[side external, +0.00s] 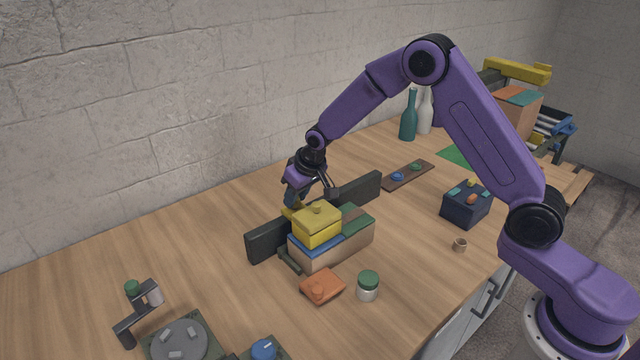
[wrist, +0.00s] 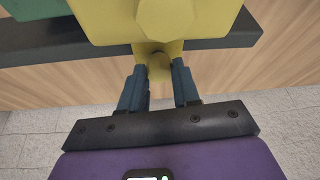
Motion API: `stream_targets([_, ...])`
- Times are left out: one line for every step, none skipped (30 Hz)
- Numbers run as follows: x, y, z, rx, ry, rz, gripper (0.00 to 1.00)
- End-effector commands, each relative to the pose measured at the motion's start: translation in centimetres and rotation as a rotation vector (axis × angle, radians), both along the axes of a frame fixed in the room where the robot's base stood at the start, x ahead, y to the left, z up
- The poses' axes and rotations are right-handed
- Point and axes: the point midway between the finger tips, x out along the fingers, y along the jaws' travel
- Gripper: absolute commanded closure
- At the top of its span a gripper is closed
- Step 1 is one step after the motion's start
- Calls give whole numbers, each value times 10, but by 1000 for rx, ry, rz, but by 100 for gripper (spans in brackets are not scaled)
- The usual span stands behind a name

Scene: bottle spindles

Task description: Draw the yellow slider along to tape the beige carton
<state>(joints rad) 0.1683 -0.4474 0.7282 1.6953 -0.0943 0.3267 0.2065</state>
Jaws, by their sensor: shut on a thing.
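The yellow slider (side external: 316,229) is a block with a knob on top, sitting over the beige carton (side external: 345,247). The carton's top shows a blue part at the left and a green part at the right of the slider. My gripper (side external: 292,208) reaches down behind the slider, on the wall side. In the wrist view, the slider (wrist: 110,18) fills the top, and my blue fingers (wrist: 160,72) are shut on a yellow grip (wrist: 159,62) standing out from it. The carton is mostly hidden in the wrist view.
A dark rail (side external: 262,242) runs behind the carton. An orange piece (side external: 322,287) and a green-lidded jar (side external: 368,287) stand in front. A dark blue box (side external: 464,206) and a brown strip with knobs (side external: 408,175) lie to the right.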

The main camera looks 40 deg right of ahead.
Motion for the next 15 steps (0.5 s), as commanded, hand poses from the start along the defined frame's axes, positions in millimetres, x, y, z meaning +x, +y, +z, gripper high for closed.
stream_targets([-1, 14, -1, 0, 3, 5, 100])
stream_targets([-1, 20, -1, 0, 3, 5, 100])
stream_targets([-1, 28, -1, 0, 2, 5, 100])
stream_targets([-1, 33, -1, 1, 2, 3, 100])
stream_targets([-1, 38, -1, 0, 2, 4, 100])
stream_targets([-1, 44, -1, 0, 3, 2, 100])
stream_targets([-1, 48, -1, -1, 4, 3, 100])
stream_targets([-1, 52, -1, 0, 4, 2, 100])
stream_targets([-1, 56, -1, 0, 4, 0, 100])
stream_targets([-1, 59, -1, 0, 3, 0, 100])
stream_targets([-1, 62, -1, 0, 3, 0, 100])
stream_targets([-1, 64, -1, 0, 3, -1, 100])
stream_targets([-1, 66, -1, 0, 3, -1, 100])
stream_targets([-1, 68, -1, 0, 3, -1, 100])
stream_targets([-1, 70, -1, 0, 3, -1, 100])
